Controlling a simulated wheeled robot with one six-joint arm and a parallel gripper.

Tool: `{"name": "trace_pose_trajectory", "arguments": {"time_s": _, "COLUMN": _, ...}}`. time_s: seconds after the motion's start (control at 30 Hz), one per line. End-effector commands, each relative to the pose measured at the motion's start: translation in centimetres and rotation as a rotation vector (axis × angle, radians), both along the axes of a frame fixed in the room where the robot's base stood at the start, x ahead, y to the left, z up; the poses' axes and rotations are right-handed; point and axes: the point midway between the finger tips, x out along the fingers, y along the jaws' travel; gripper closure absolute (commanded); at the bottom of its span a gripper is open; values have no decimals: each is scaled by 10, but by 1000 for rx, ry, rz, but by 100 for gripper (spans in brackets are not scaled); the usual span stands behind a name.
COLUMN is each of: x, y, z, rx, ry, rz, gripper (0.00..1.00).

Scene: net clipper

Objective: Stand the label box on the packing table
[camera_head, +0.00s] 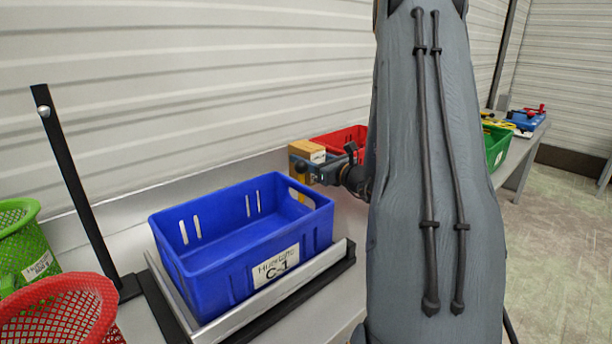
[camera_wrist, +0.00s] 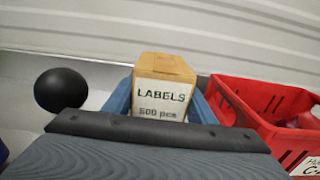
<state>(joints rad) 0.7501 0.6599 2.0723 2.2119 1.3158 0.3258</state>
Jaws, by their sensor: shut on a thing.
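The label box (camera_head: 307,151) is a small tan carton with a white label. In the wrist view it reads "LABELS 500 pcs" (camera_wrist: 162,100) and looks upright. My gripper (camera_head: 304,168) is shut on it, with a blue finger on each side of the box. The box is behind the blue crate and beside the red crate in the head view. The grey table (camera_head: 349,225) runs under the crates. The box's bottom is hidden by my gripper, so I cannot tell whether it touches the table.
A blue crate (camera_head: 247,248) marked C-1 sits in a metal frame. A red crate (camera_wrist: 240,105) stands close to the right of my gripper. A black ball (camera_wrist: 62,90) is at left. Green (camera_head: 22,248) and red baskets (camera_head: 62,310) stand at front left; a wall is behind.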

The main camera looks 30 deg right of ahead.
Motion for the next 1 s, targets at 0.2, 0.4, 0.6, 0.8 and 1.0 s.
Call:
{"name": "trace_pose_trajectory", "arguments": {"time_s": 0.2, "x": 0, "y": 1, "z": -19, "rx": 0, "ry": -2, "rz": 1, "gripper": 81}}
{"name": "trace_pose_trajectory", "arguments": {"time_s": 0.4, "x": 0, "y": 1, "z": -41, "rx": 2, "ry": 0, "rz": 2, "gripper": 81}}
{"name": "trace_pose_trajectory", "arguments": {"time_s": 0.6, "x": 0, "y": 1, "z": -61, "rx": 0, "ry": -1, "rz": 2, "gripper": 81}}
{"name": "trace_pose_trajectory", "arguments": {"time_s": 0.8, "x": 1, "y": 1, "z": -63, "rx": -1, "ry": -3, "rz": 1, "gripper": 81}}
{"name": "trace_pose_trajectory", "arguments": {"time_s": 1.0, "x": 0, "y": 1, "z": -66, "rx": 0, "ry": -1, "rz": 1, "gripper": 48}}
